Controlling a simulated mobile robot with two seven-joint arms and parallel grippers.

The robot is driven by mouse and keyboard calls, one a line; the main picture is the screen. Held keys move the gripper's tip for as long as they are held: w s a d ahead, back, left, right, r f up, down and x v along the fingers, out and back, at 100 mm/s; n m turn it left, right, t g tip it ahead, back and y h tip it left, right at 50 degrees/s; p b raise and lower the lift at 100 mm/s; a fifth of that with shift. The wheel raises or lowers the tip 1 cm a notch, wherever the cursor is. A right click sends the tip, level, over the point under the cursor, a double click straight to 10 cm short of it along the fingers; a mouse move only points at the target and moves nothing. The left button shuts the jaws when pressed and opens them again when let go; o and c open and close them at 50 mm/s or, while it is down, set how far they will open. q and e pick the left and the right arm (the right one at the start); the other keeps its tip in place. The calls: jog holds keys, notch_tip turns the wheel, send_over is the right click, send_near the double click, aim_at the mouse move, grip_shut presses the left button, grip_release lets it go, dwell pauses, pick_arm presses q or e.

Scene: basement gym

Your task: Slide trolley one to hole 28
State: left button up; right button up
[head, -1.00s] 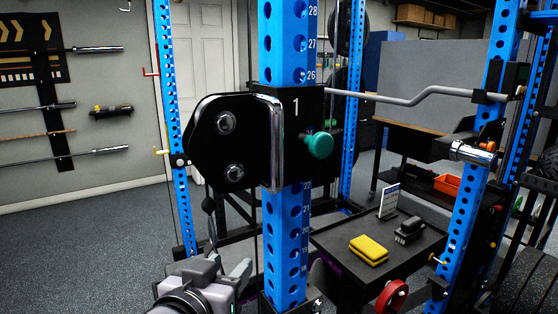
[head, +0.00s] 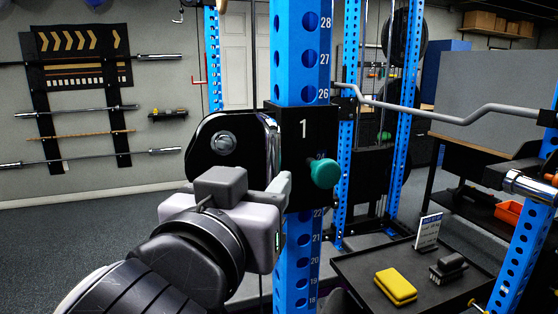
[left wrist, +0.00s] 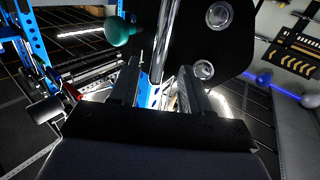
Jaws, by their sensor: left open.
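Trolley one is a black carriage (head: 292,150) marked "1" on the blue numbered upright (head: 297,52). Holes 26, 27 and 28 show above it, and 22 and lower show below. Its green pull knob (head: 326,173) sticks out at the right of its face. A vertical chrome bar (head: 273,140) runs along its left edge. My left gripper (head: 284,185) is in front of the trolley's lower left part, its fingers near the bar. In the left wrist view its two fingers (left wrist: 158,78) are apart, with the chrome bar (left wrist: 166,40) between or just beyond them. My right gripper is out of view.
A dark bench (head: 360,272) with a yellow block (head: 395,286) and a small sign stands at the lower right. Barbells hang on the left wall. The floor at left is clear.

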aim_at(271, 168)
pick_arm(q)
jog(key=shift+w+d+r, duration=0.1)
jog(key=shift+w+r, duration=0.05)
jog(key=shift+w, duration=0.2)
jog(key=shift+p+x, duration=0.8)
jog(key=shift+x, duration=2.35)
grip_shut()
